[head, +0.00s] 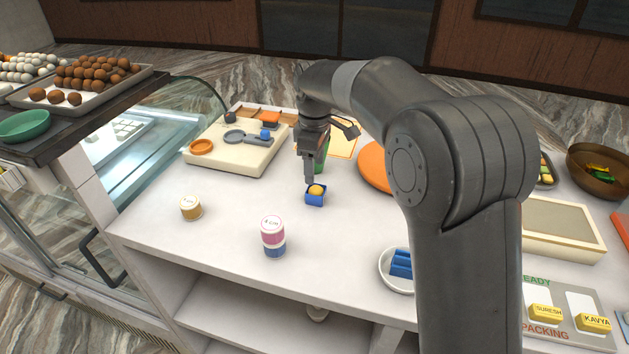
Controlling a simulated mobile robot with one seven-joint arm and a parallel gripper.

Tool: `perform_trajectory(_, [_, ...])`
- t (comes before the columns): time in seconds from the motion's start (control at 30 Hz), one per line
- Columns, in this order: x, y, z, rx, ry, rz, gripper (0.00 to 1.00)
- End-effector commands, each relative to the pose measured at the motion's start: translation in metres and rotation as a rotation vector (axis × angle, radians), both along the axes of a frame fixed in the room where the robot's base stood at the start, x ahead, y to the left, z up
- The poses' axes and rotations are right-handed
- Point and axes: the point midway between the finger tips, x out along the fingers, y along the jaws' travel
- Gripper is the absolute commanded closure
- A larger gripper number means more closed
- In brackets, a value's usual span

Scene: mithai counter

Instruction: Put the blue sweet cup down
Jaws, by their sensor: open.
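The blue sweet cup (315,199) stands on the white counter (235,253), upright, with a round yellow sweet (316,190) in it. My gripper (310,179) points down right above the cup. It is open, with a finger close to the cup's back edge. I cannot tell whether the finger touches the cup, and the other finger is hard to make out.
Pink and blue stacked tubs (273,237) stand in front of the cup, and a small cream tub (190,208) is to the left. A white bowl (391,284) with blue pieces is at the front right. A cream board (228,165) and an orange disc (374,171) lie behind.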

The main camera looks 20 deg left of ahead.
Motion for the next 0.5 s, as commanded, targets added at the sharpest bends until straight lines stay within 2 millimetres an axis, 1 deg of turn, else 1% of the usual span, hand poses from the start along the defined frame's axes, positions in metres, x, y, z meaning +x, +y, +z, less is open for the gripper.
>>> perform_trajectory(0.03, [0.001, 0.0, 0.01, 0.002, -0.003, -0.001, 0.37])
perform_trajectory(0.1, [0.001, 0.0, 0.021, 0.001, -0.002, 0.0, 0.37])
perform_trajectory(0.2, [0.0, 0.0, 0.032, 0.0, -0.001, 0.001, 0.37])
perform_trajectory(0.33, [0.0, 0.0, 0.039, 0.0, 0.0, 0.001, 0.37])
perform_trajectory(0.5, [0.0, 0.0, 0.04, -0.001, 0.0, 0.001, 0.37])
